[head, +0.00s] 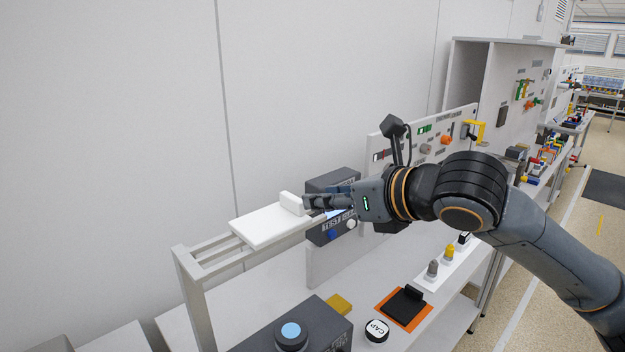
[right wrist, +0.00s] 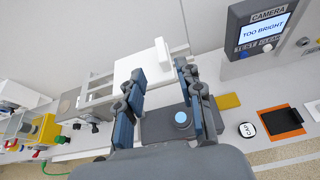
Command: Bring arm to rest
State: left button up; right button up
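My right arm reaches in from the right in the head view, with its gripper (head: 308,203) pointing left over a white plate (head: 262,228). In the right wrist view the two fingers of the right gripper (right wrist: 161,73) are apart with nothing between them. A small white block (head: 292,204) stands at the plate's far edge; in the head view it overlaps the fingertips. In the right wrist view the block (right wrist: 162,51) shows beyond the fingertips. My left gripper is in neither view.
A dark camera box (right wrist: 262,37) reads "TOO BRIGHT". A dark box with a blue button (head: 291,333), a round CAP piece (head: 377,331) and an orange pad (head: 390,312) lie below the arm. A panel with fittings (head: 440,142) stands behind it. The wall side is clear.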

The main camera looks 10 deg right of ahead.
jog(key=s+f+m+g+h, duration=0.1)
jog(key=s+f+m, duration=0.3)
jog(key=f+m, duration=0.8)
jog(key=s+f+m+g+h, duration=0.1)
jog(key=s+f+m, duration=0.3)
jog(key=f+m, duration=0.75)
jog(key=s+d+f+m+g+h, duration=0.3)
jog(key=s+d+f+m, duration=0.3)
jog(key=s+f+m, duration=0.4)
jog(key=s+d+f+m+g+h, duration=0.25)
jog(key=s+d+f+m, duration=0.4)
jog(key=s+f, duration=0.4)
notch_tip(320, 180, down, 29)
jog(key=s+g+b, duration=0.1)
jog(key=s+b, duration=0.1)
jog(key=s+d+f+g+b, duration=0.1)
jog(key=s+d+f, duration=0.1)
jog(key=s+f, duration=1.4)
jog(key=shift+s+d+f+b, duration=0.3)
jog(key=shift+d+b, duration=0.05)
jog(key=shift+d, duration=0.05)
